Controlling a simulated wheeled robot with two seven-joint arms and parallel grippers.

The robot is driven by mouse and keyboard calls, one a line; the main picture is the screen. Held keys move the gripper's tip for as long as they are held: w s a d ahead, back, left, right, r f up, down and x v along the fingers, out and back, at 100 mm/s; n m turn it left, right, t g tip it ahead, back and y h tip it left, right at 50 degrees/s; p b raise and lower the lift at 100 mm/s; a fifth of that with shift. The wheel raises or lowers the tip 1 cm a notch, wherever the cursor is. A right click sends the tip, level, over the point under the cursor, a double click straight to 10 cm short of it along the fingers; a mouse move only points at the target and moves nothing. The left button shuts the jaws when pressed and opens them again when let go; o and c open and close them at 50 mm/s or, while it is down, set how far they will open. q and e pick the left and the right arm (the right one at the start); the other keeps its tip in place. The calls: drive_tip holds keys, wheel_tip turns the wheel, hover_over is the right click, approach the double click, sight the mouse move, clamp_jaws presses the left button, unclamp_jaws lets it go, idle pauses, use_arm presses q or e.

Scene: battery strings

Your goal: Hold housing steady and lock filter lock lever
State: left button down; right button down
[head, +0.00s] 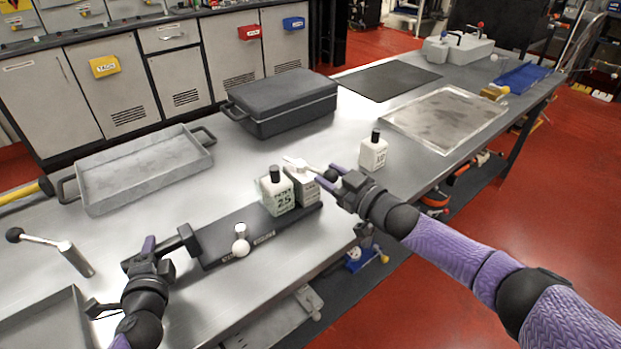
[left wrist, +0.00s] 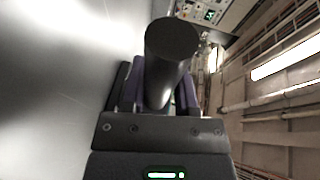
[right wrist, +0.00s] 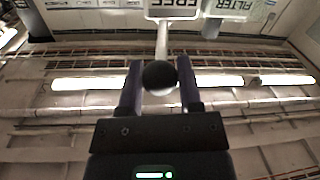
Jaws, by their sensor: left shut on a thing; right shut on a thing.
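The dark housing (head: 215,240) lies along the table's front edge. My left gripper (head: 150,256) is shut on the dark grip (head: 187,240) at its left end; the grip's round end shows between the fingers in the left wrist view (left wrist: 172,42). A white filter bottle (head: 279,197) with a black cap stands upright at the housing's right part, beside a white block (head: 304,188). The filter lock lever (head: 303,165) extends from the block's top to a black ball knob (head: 331,174). My right gripper (head: 337,182) is shut on this knob, also visible in the right wrist view (right wrist: 160,77). A FREE label (right wrist: 175,8) shows there.
A second white bottle (head: 373,152) stands right of the lever. Another black-knobbed lever (head: 45,241) stands left.

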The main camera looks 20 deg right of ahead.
drive_tip(key=shift+w+d+n+g+y, duration=0.25)
drive_tip(key=shift+d+n+g+y, duration=0.15)
drive_tip(key=shift+y, duration=0.2)
drive_tip(key=shift+w+d+n+g+y, duration=0.3)
drive_tip(key=shift+d+n+y, duration=0.1)
drive_tip(key=shift+n+y, duration=0.15)
drive_tip(key=shift+s+d, duration=0.1)
drive_tip(key=shift+c, duration=1.4)
unclamp_jaws()
